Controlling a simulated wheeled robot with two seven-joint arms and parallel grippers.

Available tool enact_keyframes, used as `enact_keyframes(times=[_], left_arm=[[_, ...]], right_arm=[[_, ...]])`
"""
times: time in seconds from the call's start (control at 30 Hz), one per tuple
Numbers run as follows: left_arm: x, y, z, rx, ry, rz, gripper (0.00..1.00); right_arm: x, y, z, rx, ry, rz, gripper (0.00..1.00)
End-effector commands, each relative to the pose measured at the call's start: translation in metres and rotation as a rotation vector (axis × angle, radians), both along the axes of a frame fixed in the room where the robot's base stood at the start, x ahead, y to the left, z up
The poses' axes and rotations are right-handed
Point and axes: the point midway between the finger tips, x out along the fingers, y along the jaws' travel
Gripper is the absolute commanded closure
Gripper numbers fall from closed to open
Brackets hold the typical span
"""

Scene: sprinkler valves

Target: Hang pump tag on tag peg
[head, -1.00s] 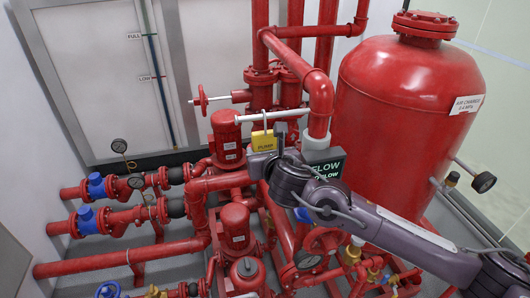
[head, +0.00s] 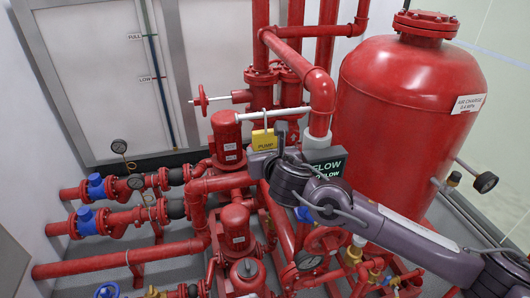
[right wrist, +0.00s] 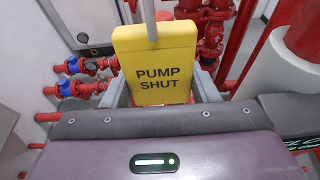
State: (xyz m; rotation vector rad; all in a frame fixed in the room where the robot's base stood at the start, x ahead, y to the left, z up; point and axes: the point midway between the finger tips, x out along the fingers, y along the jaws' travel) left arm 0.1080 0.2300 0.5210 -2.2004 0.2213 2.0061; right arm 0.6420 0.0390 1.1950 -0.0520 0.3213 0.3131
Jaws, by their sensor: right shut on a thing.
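The yellow pump tag (head: 263,139) reads "PUMP" in the head view and "PUMP SHUT" in the right wrist view (right wrist: 158,78). My right gripper (head: 263,152) is shut on its lower part and holds it upright. A pale horizontal rod (head: 285,113), which looks like the tag peg, passes just above the tag in the head view. In the right wrist view a pale rod (right wrist: 149,18) runs down over the tag's top edge. The tag's thin hook reaches up to the rod's level, but I cannot tell whether it is around or beside it. My left gripper is out of view.
A red pump motor (head: 226,135) stands just left of the tag. A thick red pipe (head: 319,95) and a dark flow sign (head: 326,164) are close on the right. A large red tank (head: 405,110) fills the right side. Valves and pipes crowd below.

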Motion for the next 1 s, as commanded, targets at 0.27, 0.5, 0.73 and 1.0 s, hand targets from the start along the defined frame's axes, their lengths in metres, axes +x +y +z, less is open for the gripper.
enact_keyframes(times=[0.27,0.5,0.73,1.0], left_arm=[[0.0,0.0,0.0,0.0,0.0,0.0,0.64],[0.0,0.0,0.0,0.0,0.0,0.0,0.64],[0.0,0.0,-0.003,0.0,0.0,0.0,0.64],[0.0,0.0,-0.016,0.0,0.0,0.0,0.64]], right_arm=[[-0.002,0.0,-0.009,-0.014,0.012,0.002,0.35],[-0.001,0.0,-0.005,-0.009,0.007,0.001,0.2],[-0.005,-0.001,-0.003,-0.006,0.005,0.003,0.2],[-0.042,-0.014,0.008,-0.007,0.006,0.003,0.2]])
